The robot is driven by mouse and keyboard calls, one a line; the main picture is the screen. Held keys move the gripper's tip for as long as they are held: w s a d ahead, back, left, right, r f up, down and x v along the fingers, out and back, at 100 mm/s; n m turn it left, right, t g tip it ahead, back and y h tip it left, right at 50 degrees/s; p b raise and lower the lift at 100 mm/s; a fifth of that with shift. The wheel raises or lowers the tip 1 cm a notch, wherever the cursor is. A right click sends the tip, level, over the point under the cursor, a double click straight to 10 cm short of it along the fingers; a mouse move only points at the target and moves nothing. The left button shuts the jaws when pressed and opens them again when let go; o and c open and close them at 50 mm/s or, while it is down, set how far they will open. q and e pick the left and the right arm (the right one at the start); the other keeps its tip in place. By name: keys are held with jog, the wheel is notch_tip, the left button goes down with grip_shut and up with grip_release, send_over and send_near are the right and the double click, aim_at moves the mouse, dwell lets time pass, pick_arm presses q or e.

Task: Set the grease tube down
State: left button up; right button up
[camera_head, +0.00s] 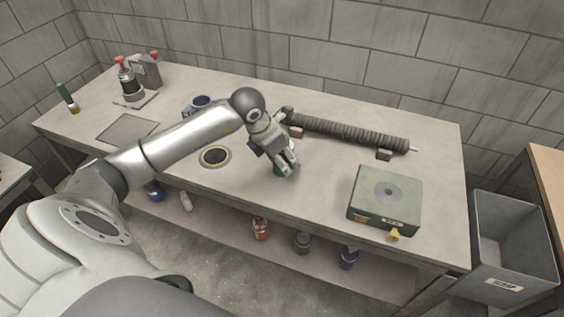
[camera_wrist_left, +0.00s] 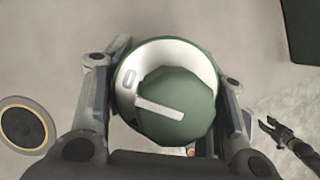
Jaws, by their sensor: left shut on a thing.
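My left gripper (camera_head: 288,165) is over the bench, shut on the grease tube (camera_head: 279,170). In the left wrist view the tube (camera_wrist_left: 175,105) is seen end-on: a dark green faceted top with a pale stripe, a white ring and a green rim. The left gripper's fingers (camera_wrist_left: 170,105) sit on both sides of it. The tube is above the bench top (camera_head: 320,185) near its front edge; whether it touches is hidden. A small black two-fingered gripper, seemingly my right gripper (camera_wrist_left: 269,125), shows low at the right, its fingers apart and empty.
A dark round spot with a tan ring (camera_head: 215,156) lies left of the tube. A green box (camera_head: 384,200) stands to the right. A ribbed mesh tube (camera_head: 345,132) rests behind on small blocks. A scrap bin (camera_head: 511,240) stands right.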

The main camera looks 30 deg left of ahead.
pick_arm(q)
notch_tip(320, 180, down, 2)
jog(key=shift+f+p, duration=0.1)
jog(key=shift+p, duration=0.2)
jog(key=shift+f, duration=0.1)
jog(key=shift+f+b, duration=0.15)
jog(key=shift+b, duration=0.2)
jog(key=o, duration=1.1)
jog(key=shift+r, duration=0.2)
jog(key=v, duration=1.2)
jog(key=shift+b, duration=0.4)
